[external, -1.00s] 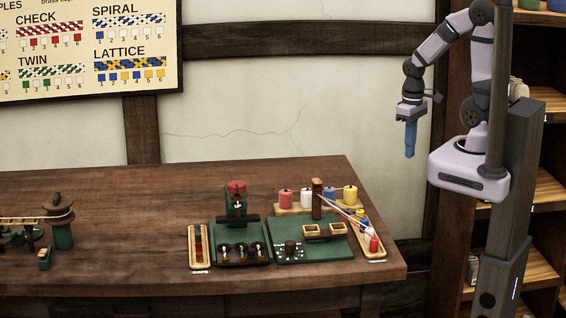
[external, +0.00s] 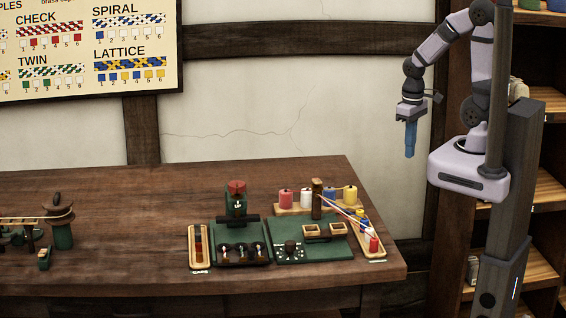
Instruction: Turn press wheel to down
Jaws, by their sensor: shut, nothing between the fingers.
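The press (external: 236,203) is a small green stand with a red wheel-like top (external: 236,187), on a green board at the middle right of the table. A dark bar crosses its lower part. The picture is too small to read the wheel's setting. My gripper (external: 410,154) has blue fingers that point down, shut and empty. It hangs in the air at the right, well above the table and far from the press.
In front of the press is a dark rack (external: 242,253) with several small parts. A caps tray (external: 199,246) is at its left. To the right are a dark knob (external: 291,249), a wooden post (external: 317,198) with strands, and several coloured spools. The table's left middle (external: 130,225) is clear.

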